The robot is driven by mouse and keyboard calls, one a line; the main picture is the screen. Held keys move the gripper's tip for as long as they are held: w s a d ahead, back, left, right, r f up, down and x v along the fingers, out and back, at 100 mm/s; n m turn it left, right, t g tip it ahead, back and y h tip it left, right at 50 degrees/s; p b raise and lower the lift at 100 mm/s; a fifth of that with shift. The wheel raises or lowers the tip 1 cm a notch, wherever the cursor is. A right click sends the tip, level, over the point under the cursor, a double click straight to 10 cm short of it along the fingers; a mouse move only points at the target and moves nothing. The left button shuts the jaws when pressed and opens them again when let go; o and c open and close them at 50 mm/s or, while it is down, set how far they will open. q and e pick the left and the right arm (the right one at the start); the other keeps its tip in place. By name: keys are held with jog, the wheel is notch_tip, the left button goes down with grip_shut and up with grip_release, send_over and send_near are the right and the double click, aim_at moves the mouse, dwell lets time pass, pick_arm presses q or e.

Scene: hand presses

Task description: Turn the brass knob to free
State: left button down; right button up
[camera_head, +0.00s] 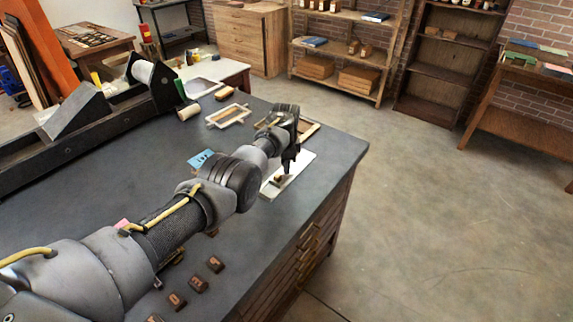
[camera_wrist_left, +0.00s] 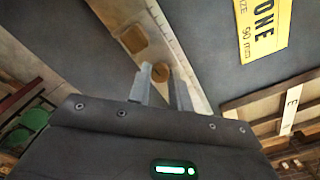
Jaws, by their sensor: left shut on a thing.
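The brass knob (camera_head: 279,180) is a small yellowish piece on a pale plate (camera_head: 303,165) near the right edge of the dark bench. My left gripper (camera_head: 287,171) reaches down over the plate with its fingers pointing at it. In the left wrist view the round knob (camera_wrist_left: 160,72) lies between the two fingertips (camera_wrist_left: 163,76), and the gripper is shut on it. A square brass-coloured piece (camera_wrist_left: 134,39) sits farther along the pale plate, apart from the fingers. Which way the knob is turned cannot be told. My right gripper is not in view.
A blue card (camera_head: 202,159) and a wooden frame (camera_head: 228,115) lie on the bench (camera_head: 110,165). Several brown lettered blocks (camera_head: 198,284) lie near its front. A yellow printed label (camera_wrist_left: 263,25) is in the left wrist view. The floor to the right is clear.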

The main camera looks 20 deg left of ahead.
pick_arm(q)
jog(key=shift+n, duration=0.6)
jog(key=shift+n+p, duration=0.35)
jog(key=shift+n, duration=0.85)
jog(key=n, duration=1)
jog(key=shift+n+b, duration=0.3)
jog(key=shift+n, duration=1.8)
jog(key=c, duration=1.3)
grip_release()
